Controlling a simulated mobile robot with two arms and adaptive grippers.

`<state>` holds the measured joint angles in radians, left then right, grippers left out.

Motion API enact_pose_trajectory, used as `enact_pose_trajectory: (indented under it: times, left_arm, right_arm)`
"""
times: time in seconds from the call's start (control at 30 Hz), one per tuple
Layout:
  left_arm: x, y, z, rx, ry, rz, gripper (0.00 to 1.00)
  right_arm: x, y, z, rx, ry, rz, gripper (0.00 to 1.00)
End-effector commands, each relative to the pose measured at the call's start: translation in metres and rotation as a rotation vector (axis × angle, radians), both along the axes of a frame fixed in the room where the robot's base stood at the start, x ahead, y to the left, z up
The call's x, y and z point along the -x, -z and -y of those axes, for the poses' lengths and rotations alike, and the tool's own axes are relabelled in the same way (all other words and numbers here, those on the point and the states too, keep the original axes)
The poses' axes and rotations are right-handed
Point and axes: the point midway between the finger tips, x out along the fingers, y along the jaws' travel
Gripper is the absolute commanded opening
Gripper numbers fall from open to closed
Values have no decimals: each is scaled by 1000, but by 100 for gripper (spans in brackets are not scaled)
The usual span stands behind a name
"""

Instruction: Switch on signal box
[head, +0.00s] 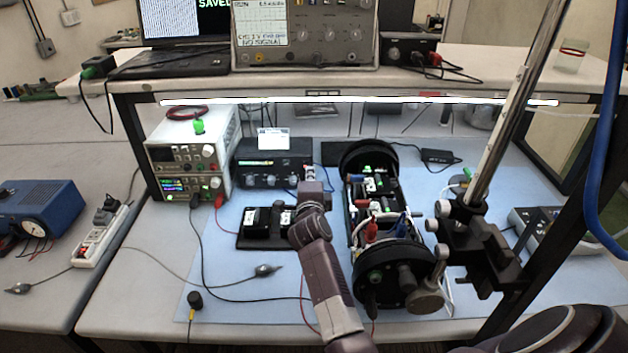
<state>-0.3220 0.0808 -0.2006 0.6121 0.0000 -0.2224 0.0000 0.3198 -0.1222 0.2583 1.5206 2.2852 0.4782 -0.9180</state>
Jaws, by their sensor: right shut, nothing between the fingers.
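A black box with a green strip and knobs on its front (257,181), which looks like the signal box, stands on the blue mat under the shelf. The green strip looks lit. A small bright screen (273,139) stands at its top. My right gripper (311,184) is shut and empty at the right front corner of this box. Whether it touches the box cannot be told. The wrist and fingers partly cover that corner, where small white and red details show. My left gripper is not in view.
An open black cylinder with wiring (372,277) lies right of my right arm. A black tray with dark blocks (262,241) sits in front of the box. A power supply (181,162) stands left. A metal stand (495,145) rises at right. Cables cross the mat.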

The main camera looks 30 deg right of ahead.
Motion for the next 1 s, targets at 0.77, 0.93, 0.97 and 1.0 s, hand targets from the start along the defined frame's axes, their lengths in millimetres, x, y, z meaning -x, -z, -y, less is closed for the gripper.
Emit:
enact_pose_trajectory:
  times: [0.77, 0.93, 0.97, 1.0]
  left_arm:
    - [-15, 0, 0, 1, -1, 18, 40]
    - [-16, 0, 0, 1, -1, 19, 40]
    - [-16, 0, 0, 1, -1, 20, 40]
    - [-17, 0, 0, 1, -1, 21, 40]
  right_arm:
    - [57, -33, -35, -1, -1, -1, 0]
    - [57, -33, -35, -1, -1, -1, 0]
    - [57, -33, -35, -1, -1, -1, 0]
    - [57, -33, -35, -1, -1, -1, 0]
